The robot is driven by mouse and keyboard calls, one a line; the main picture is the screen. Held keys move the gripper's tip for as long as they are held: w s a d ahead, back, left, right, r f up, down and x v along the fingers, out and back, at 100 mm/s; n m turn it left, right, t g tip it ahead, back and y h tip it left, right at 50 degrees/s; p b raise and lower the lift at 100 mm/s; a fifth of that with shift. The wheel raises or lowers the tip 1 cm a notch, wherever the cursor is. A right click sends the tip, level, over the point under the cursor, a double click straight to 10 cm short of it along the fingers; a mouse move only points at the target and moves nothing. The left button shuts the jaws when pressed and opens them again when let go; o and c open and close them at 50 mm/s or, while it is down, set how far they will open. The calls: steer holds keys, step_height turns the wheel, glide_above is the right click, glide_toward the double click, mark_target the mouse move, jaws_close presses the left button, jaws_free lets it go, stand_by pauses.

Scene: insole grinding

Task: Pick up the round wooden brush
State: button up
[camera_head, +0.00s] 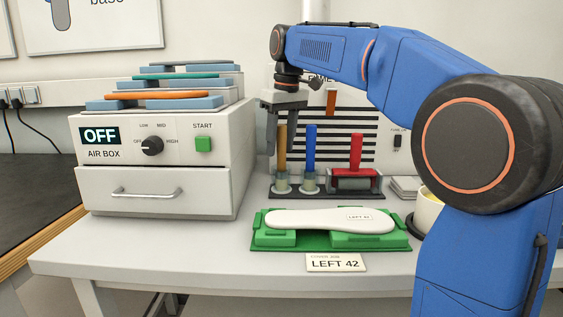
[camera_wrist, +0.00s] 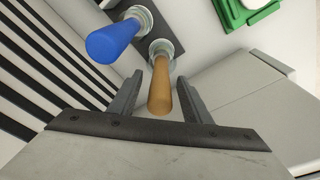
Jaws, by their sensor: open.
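The round wooden brush (camera_head: 282,150) stands upright in a glass holder at the left end of a dark rack. Its brown handle (camera_wrist: 160,88) also shows in the wrist view, where it lies between the two fingers. My gripper (camera_head: 271,150) is open, pointing down at the brush handle from above. In the wrist view my gripper's fingers (camera_wrist: 160,97) stand on both sides of the handle, with gaps visible beside it. The brush's lower end is hidden in the holder.
A blue-handled brush (camera_head: 311,148) stands close beside it on the rack (camera_head: 330,192), then a red-handled roller (camera_head: 356,155). The white air box (camera_head: 160,190) is to the left. A green jig (camera_head: 300,240) with a white insole (camera_head: 325,219) lies in front.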

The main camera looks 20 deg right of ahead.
steer(key=shift+w+f, duration=0.1)
steer(key=shift+f, duration=0.55)
steer(key=c, duration=1.1)
steer(key=shift+o, duration=0.2)
